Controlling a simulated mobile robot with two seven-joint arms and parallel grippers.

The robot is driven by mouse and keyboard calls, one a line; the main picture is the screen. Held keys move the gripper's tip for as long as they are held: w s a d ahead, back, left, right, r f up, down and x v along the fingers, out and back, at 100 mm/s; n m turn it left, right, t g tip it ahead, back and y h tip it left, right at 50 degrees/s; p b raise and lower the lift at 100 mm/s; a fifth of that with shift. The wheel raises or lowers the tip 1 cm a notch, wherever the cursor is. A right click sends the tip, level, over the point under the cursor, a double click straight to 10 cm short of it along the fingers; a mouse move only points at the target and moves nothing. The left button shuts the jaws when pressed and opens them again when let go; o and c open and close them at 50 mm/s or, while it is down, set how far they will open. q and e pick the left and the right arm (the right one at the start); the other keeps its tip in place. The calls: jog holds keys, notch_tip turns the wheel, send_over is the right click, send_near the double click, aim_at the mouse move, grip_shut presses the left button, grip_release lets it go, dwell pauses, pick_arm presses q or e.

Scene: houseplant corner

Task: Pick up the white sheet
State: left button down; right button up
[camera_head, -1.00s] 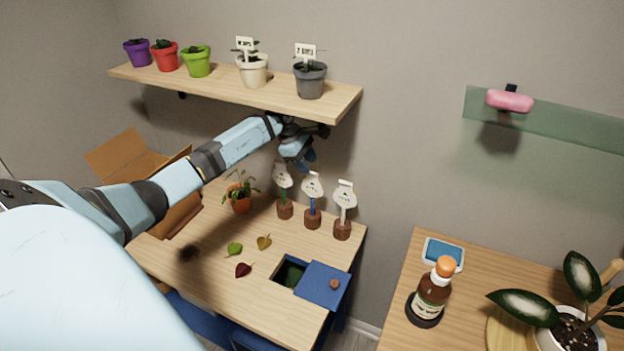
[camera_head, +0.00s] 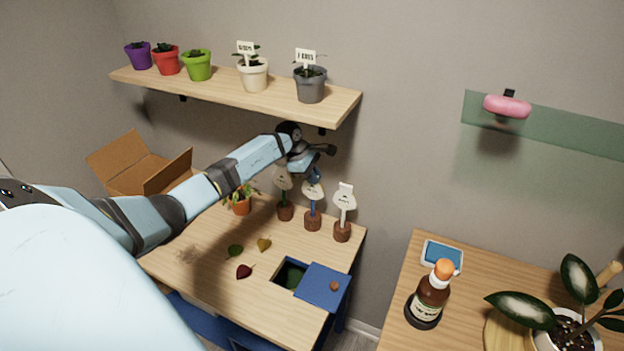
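I cannot tell for sure which is the white sheet; the right one has the white stem. My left gripper (camera_head: 314,174) is just above the middle stand, partly hiding its sheet's top. Its fingers are too small and dark to tell open from shut. My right gripper is not in view.
The shelf (camera_head: 340,104) with several pots hangs above my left arm. A potted plant (camera_head: 241,205), leaves and a blue-lidded bin opening (camera_head: 324,286) are on the left table. A cardboard box (camera_head: 125,160) stands left. A brown bottle (camera_head: 430,296) stands on the right table.

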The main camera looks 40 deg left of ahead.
pick_arm(q)
jog(key=shift+r, duration=0.1)
jog(key=s+d+r+b, duration=0.3)
jog(key=s+r, duration=0.5)
jog(key=s, duration=0.5)
jog(key=shift+s+d, duration=0.15)
jog(key=shift+d, duration=0.5)
jog(key=shift+s, duration=0.1)
notch_tip(320, 180, up, 10)
jog(key=s+d+p, duration=0.1)
jog(key=p, duration=0.1)
jog(key=shift+s, duration=0.2)
dwell(1.2)
jog(key=shift+d+f, duration=0.15)
jog(key=shift+f, duration=0.05)
